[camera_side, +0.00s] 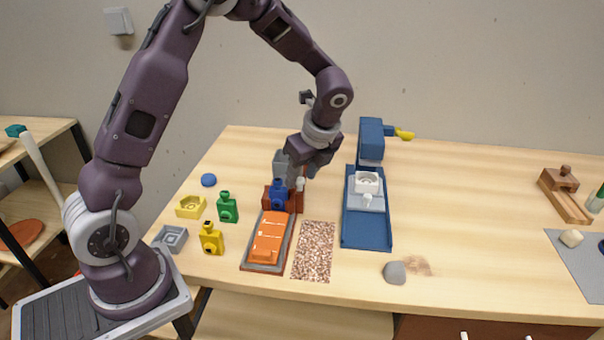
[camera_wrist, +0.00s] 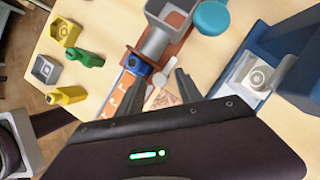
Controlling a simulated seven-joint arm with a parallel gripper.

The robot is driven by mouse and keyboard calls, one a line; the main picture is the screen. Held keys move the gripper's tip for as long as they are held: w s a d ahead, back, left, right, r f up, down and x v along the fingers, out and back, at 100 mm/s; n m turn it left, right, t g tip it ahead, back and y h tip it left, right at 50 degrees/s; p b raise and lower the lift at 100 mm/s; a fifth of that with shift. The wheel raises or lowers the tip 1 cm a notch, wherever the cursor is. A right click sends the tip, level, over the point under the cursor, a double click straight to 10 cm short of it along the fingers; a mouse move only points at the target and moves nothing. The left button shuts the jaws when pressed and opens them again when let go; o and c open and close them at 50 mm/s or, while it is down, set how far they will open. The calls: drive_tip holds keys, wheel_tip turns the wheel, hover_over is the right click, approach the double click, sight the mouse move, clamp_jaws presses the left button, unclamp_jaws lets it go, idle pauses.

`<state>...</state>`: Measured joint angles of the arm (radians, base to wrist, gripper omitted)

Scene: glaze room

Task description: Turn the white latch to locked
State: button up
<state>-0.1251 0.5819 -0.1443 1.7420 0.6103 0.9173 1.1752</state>
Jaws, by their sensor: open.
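The white latch (camera_side: 300,184) is a small pale knobbed lever on the right side of a red-brown fixture (camera_side: 293,203). In the wrist view the latch (camera_wrist: 161,77) shows between my two fingers. A blue bottle-like piece (camera_side: 278,191) sits in the fixture, just left of the latch; it also shows in the wrist view (camera_wrist: 137,65). My gripper (camera_side: 299,177) is above and around the latch, pointing down. In the wrist view its fingers (camera_wrist: 160,84) are apart with nothing clearly held. I cannot tell whether either finger touches the latch, nor exactly which way it points.
A grey hopper (camera_wrist: 168,18) stands behind the blue piece. An orange tray (camera_side: 268,240) and a speckled mat (camera_side: 313,250) lie in front. A blue press (camera_side: 366,227) with a white block (camera_side: 367,181) stands right. Green (camera_side: 227,208) and yellow (camera_side: 211,239) bottles stand left.

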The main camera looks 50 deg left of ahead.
drive_tip(key=shift+c, duration=0.2)
clamp_jaws()
drive_tip(key=n+g, duration=0.1)
drive_tip(key=n, duration=0.3)
drive_tip(key=shift+w, duration=0.2)
drive_tip(key=n+g+h, duration=0.1)
drive_tip(key=n+g, duration=0.1)
drive_tip(key=n, duration=0.2)
drive_tip(key=shift+w+n, duration=0.15)
drive_tip(key=shift+n, duration=0.15)
drive_tip(key=n+h, duration=0.1)
drive_tip(key=n, duration=0.1)
drive_tip(key=n+g, duration=0.1)
drive_tip(key=n, duration=0.1)
drive_tip(key=shift+w+a+h, duration=0.1)
drive_tip(key=shift+a+h, duration=0.1)
drive_tip(key=shift+h, duration=0.2)
drive_tip(key=n+h, duration=0.1)
drive_tip(key=n, duration=0.4)
drive_tip(key=shift+a+h, duration=0.15)
drive_tip(key=shift+h, duration=0.25)
drive_tip(key=shift+n, duration=0.3)
